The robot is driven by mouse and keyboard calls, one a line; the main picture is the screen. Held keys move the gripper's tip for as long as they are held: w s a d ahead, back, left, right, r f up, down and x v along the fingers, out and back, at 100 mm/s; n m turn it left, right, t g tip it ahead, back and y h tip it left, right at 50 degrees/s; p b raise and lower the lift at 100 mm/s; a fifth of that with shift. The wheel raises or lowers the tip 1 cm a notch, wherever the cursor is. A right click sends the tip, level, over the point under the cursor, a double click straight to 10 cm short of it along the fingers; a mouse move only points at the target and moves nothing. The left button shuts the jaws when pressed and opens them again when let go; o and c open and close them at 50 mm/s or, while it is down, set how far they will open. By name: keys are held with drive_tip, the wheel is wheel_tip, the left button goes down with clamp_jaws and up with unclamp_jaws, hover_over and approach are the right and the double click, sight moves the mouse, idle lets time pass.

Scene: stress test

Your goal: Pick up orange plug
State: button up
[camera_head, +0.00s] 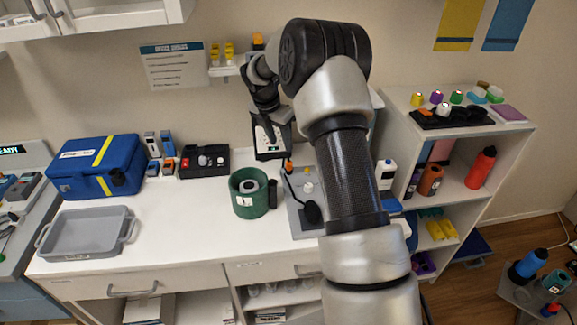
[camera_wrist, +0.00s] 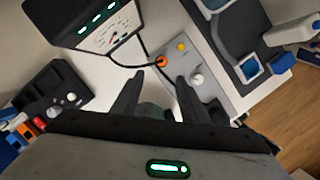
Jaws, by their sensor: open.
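The orange plug (camera_wrist: 162,62) sits on a grey panel (camera_wrist: 214,64) in the wrist view, with a black cable running from it to a dark meter box (camera_wrist: 100,22). In the head view the orange plug (camera_head: 289,166) is at the panel's upper left, just right of the meter box (camera_head: 269,136). My gripper (camera_wrist: 160,77) is open and empty in the wrist view. The plug shows just beyond the gap between its fingertips, apparently not touched. In the head view my gripper (camera_head: 266,104) is in front of the wall behind the counter; its fingertips are hard to make out.
A yellow button (camera_wrist: 181,46) and a pale knob (camera_wrist: 196,79) stand near the plug. A green cylindrical container (camera_head: 250,203) is on the counter, left of the panel. A blue case (camera_head: 95,170) and grey tray (camera_head: 85,238) are farther left.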

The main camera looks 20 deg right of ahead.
hover_over(288, 162)
drive_tip(key=s+a, duration=0.1)
drive_tip(key=a, duration=0.1)
wheel_tip(288, 162, down, 6)
drive_tip(key=shift+d, duration=0.15)
drive_tip(key=shift+d+p+x, duration=0.2)
drive_tip(key=shift+p+x, duration=0.45)
drive_tip(key=shift+x, duration=1.95)
drive_tip(key=shift+r, duration=0.1)
clamp_jaws()
